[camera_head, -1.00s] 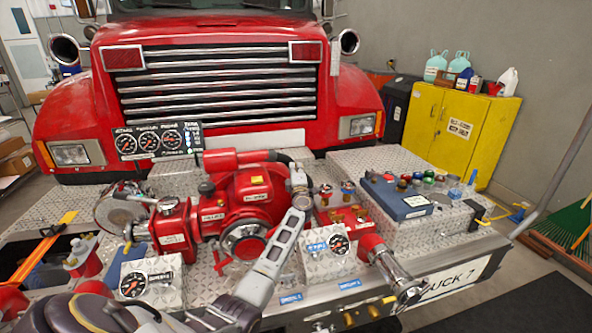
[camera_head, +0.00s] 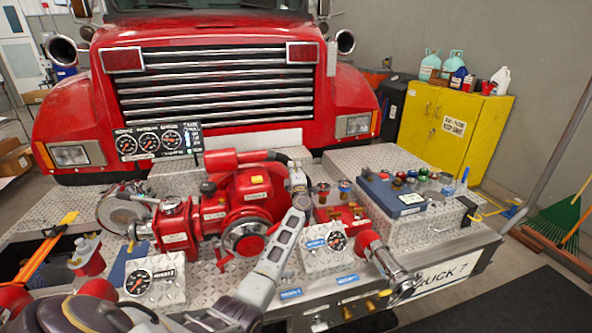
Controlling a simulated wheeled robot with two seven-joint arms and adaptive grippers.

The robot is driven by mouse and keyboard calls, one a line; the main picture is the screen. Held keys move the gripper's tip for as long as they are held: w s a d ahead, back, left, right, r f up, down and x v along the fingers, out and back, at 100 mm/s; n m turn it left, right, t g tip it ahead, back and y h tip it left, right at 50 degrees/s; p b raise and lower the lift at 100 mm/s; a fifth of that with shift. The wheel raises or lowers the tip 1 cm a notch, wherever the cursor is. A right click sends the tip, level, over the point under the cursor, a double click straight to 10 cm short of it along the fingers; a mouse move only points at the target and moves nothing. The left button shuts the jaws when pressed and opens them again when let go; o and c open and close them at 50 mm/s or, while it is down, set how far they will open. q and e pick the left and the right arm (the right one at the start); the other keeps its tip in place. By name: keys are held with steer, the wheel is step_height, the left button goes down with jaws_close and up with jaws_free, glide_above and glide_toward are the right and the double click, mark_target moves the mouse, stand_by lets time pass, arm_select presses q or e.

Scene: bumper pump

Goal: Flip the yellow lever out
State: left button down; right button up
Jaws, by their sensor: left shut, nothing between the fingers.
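A long yellow-orange bar (camera_head: 48,250) lies at the left over a dark opening in the bumper deck, with a black piece near its middle. A smaller yellow handle (camera_head: 480,217) sits by a black block at the deck's right end. I cannot tell which of the two is the yellow lever. My left gripper (camera_head: 298,182) reaches up from the bottom as a slim grey slotted shape. It is shut and empty, its tip in front of the right end of the red pump (camera_head: 245,200), apart from both yellow parts. Whether it touches the pump is unclear. My right gripper is out of view.
The diamond-plate bumper deck carries gauge boxes (camera_head: 155,280) and (camera_head: 324,248), a blue box (camera_head: 393,197) with coloured knobs, and a red-and-chrome outlet (camera_head: 378,255). A red truck (camera_head: 215,35) stands behind. A yellow cabinet (camera_head: 450,125) and a green broom (camera_head: 555,222) are at the right.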

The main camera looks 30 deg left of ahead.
arm_select(q)
steer(key=s+d+r+p, duration=0.2)
steer(key=s+d+r, duration=0.2)
steer(key=s+d, duration=0.2)
steer(key=shift+s, duration=0.65)
stand_by(0.3)
steer(key=shift+d+r, duration=0.1)
stand_by(0.5)
